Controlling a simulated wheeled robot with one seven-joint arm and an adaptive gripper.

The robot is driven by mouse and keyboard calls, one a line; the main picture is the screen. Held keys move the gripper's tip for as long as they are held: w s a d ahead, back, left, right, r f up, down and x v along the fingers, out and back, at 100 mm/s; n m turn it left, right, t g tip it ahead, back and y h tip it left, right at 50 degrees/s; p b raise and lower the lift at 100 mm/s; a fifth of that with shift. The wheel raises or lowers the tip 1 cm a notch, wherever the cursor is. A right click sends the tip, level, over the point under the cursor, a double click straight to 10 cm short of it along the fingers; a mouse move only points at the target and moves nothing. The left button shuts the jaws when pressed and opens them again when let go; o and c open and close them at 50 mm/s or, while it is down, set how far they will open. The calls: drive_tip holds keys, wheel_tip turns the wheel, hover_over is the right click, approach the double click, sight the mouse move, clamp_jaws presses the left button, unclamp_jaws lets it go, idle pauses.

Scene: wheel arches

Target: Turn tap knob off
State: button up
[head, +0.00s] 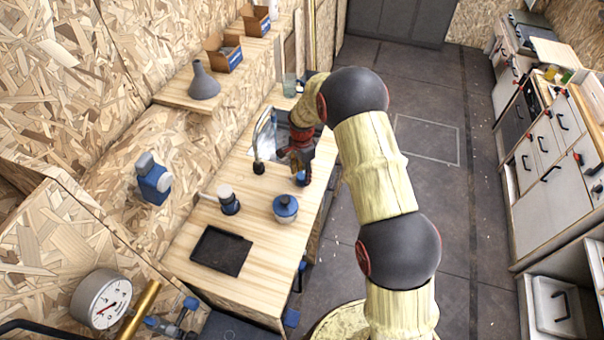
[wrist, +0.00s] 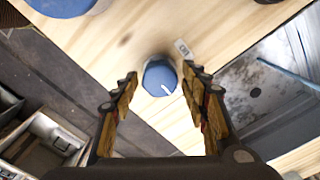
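The tap knob (wrist: 158,76) is a round blue knob with a white pointer line, set on the wooden counter beside the sink. In the wrist view it lies between and just beyond the fingertips of my gripper (wrist: 159,84). The fingers are spread apart, with visible gaps on both sides of the knob. In the head view my gripper (head: 298,160) hangs over the counter by the sink (head: 279,135), and a small blue part, apparently the knob (head: 302,178), shows below it. The curved metal tap (head: 262,140) stands left of the gripper. My arm hides part of the sink.
A shelf above holds a grey funnel (head: 203,83). A small label (wrist: 183,48) lies by the knob. The floor to the right is clear.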

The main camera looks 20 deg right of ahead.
drive_tip(key=c, duration=0.8)
drive_tip(key=shift+c, duration=0.2)
drive_tip(key=shift+n, duration=0.3)
drive_tip(key=n+b, duration=0.1)
drive_tip(key=n, duration=0.2)
drive_tip(key=shift+n, duration=0.3)
drive_tip(key=n, duration=0.4)
drive_tip(key=shift+b, duration=0.3)
drive_tip(key=n, duration=0.9)
drive_tip(key=shift+d+n+b, duration=0.1)
drive_tip(key=shift+n+b, duration=0.2)
drive_tip(key=shift+b, duration=0.05)
